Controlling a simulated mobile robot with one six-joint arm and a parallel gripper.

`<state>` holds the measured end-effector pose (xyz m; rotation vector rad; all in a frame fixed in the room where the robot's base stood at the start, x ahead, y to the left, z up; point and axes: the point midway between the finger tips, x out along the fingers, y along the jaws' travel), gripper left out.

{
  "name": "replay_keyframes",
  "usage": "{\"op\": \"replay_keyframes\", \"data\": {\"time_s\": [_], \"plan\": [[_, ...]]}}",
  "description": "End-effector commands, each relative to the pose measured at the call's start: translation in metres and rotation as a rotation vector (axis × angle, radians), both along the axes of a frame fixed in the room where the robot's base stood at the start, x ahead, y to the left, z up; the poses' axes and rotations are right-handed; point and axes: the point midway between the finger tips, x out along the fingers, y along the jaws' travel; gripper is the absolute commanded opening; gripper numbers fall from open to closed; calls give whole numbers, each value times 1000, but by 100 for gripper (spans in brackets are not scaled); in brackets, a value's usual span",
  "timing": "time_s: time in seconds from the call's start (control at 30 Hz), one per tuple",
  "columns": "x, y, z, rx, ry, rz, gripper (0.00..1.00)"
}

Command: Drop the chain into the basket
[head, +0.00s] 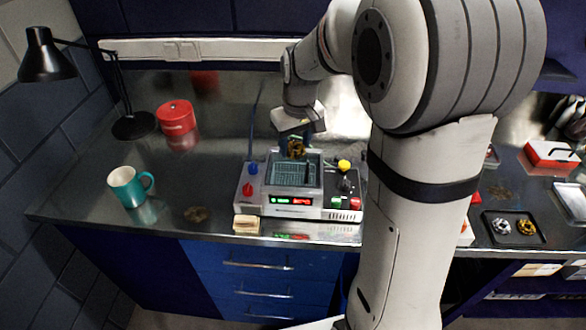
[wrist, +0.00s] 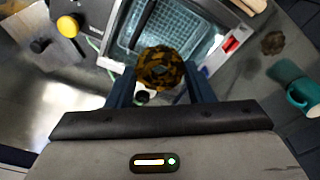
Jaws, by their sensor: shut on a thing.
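The chain (head: 296,148), a dark coil with golden-brown links, is held between the fingers of my gripper (head: 296,145). In the wrist view the chain (wrist: 160,67) sits between the two blue fingers of my gripper (wrist: 161,78). The basket (head: 292,172) is a mesh tray inside the open tank of the grey bench machine. It also shows in the wrist view (wrist: 178,22), where the chain overlaps the tank's near edge. My gripper is at the back side of the tank, above it. The exact height is hard to tell.
The machine (head: 333,186) has a yellow knob (head: 344,165), a blue knob and lit red and green displays. A teal mug (head: 130,186), a red tin (head: 176,117) and a black lamp (head: 47,57) stand left. A sponge-like block (head: 246,224) lies in front.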

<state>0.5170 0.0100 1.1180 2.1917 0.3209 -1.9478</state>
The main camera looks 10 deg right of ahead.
Motion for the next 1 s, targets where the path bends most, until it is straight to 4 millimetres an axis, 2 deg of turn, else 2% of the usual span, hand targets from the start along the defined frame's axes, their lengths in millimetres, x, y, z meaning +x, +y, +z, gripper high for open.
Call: {"op": "replay_keyframes", "data": {"time_s": [0.17,0.6,0.93,0.97,1.0], "plan": [[0,-3,-10,0,0,-7,23],[0,-4,-57,0,-1,-10,23],[0,-5,-59,1,-1,-11,23],[0,-5,-59,1,-1,-11,49],[0,-5,-59,1,-1,-11,52]]}}
